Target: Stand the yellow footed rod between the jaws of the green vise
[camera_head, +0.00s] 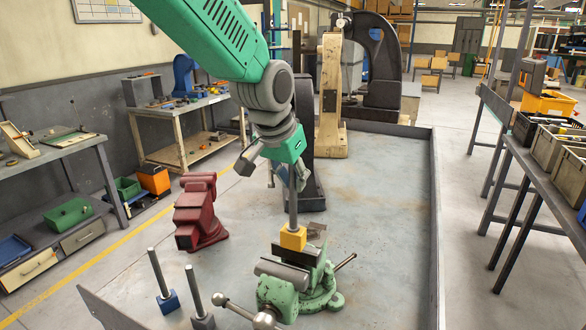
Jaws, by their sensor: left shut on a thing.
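The yellow footed rod is a grey upright rod with a yellow block foot (293,239) at its lower end. My left gripper (291,166), on the green arm from the top, is shut on the upper part of the rod. The rod looks close to upright. The green vise (279,293) stands below, its dark jaws facing up and its handle toward the front. The yellow foot shows at the far jaw's upper edge; I cannot tell whether it touches the jaw or hangs just above it. My right gripper is not in view.
A blue-footed rod (168,300) and a grey-footed rod (201,318) stand left of the vise. A red vise (200,212) is farther back left. Behind my gripper stand dark and tan press frames (331,95). The bench top (385,220) is clear at right, inside a raised rim.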

